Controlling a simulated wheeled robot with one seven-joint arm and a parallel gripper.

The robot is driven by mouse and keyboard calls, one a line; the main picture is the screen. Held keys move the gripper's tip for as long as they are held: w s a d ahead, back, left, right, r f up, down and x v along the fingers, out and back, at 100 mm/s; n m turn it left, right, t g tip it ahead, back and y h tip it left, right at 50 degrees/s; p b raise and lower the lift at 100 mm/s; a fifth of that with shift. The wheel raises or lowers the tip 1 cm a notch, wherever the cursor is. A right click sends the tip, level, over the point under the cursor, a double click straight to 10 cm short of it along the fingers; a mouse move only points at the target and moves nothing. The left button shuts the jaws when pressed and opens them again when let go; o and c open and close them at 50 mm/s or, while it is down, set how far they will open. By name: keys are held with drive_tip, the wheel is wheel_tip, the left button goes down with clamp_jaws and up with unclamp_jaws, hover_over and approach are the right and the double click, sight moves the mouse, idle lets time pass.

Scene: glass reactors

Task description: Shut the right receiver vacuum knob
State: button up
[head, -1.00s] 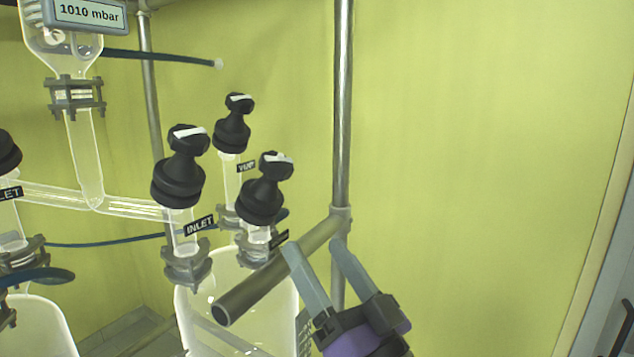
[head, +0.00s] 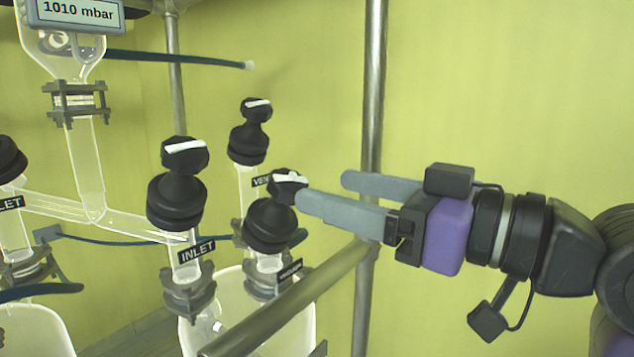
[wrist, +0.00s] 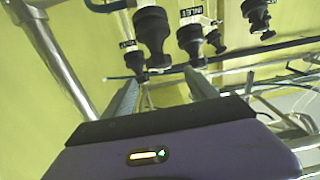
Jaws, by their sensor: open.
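The vacuum knob (head: 270,222) of the right receiver is black, with a white bar on its handle, above a glass neck with a partly readable dark label (head: 290,271). The bar lies roughly level across the head view. My gripper (head: 322,191) comes in from the right, jaws apart and empty. Its nearer fingertip appears right beside the knob's handle; whether they touch I cannot tell. In the wrist view what appears to be the same knob (wrist: 152,28) is ahead, between and beyond the fingers (wrist: 160,76).
The inlet knob (head: 177,200) stands left of the vacuum knob and the vent knob (head: 249,143) behind it. A slanted metal rail (head: 290,300) runs below, and an upright pole (head: 373,100) stands behind the gripper. Free space lies at the upper right.

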sight(289, 178)
drive_tip(key=shift+f+p+x, duration=0.2)
drive_tip(key=shift+p+x, duration=0.3)
drive_tip(key=shift+x, duration=1.45)
drive_tip(key=shift+f+p+x, duration=0.15)
drive_tip(key=shift+p+x, duration=0.3)
drive_tip(key=shift+x, duration=1.45)
drive_tip(key=c, duration=1.4)
